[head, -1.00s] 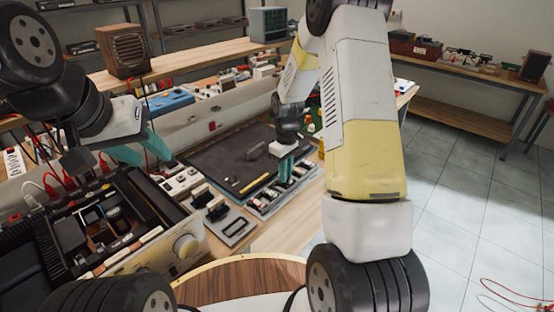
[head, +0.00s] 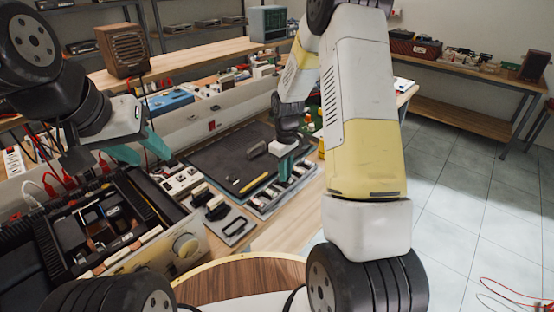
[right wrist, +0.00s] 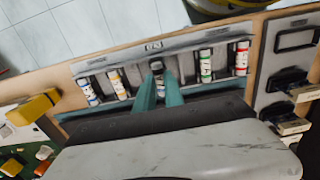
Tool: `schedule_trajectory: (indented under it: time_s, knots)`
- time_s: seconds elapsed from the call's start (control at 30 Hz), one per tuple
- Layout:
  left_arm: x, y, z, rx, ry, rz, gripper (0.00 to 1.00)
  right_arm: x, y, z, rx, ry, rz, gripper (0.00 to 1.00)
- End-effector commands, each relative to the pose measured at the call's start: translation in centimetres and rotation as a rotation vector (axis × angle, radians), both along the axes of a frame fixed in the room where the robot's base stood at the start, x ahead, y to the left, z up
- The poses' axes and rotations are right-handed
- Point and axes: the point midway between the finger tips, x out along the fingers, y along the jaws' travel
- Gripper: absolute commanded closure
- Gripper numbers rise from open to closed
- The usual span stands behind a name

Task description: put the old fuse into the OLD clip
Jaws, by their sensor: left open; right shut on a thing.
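My right gripper (right wrist: 160,92) is shut on a dark fuse (right wrist: 157,68) in the right wrist view. The fuse is at the middle position of a grey fuse tray (right wrist: 122,62), below a small label; its lower part is hidden between the teal fingers. I cannot tell whether it is seated in a clip. In the head view the right gripper (head: 286,168) is over the tray (head: 263,208), and the fuse is too small to make out. My left gripper (head: 143,150) is open and empty, above the back of the opened hi-fi unit (head: 185,243).
Other fuses stand in the tray, including a green-banded one (right wrist: 206,65) and a red-banded one (right wrist: 242,58). A dark mat (head: 228,160) with a yellow pen-like tool (head: 254,183) lies behind. A grey plate with dark blocks (head: 236,228) sits nearer the hi-fi.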

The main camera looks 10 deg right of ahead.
Motion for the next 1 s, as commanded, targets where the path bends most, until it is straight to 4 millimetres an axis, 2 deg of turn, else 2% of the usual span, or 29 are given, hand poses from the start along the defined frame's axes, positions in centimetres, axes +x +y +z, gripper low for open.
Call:
schedule_trajectory:
  time_s: [1.0]
  knots:
    - [0.0,0.0,0.0,0.0,0.0,0.0,0.57,0.0,0.0,-1.2,0.0,0.0,0.0,1.0]
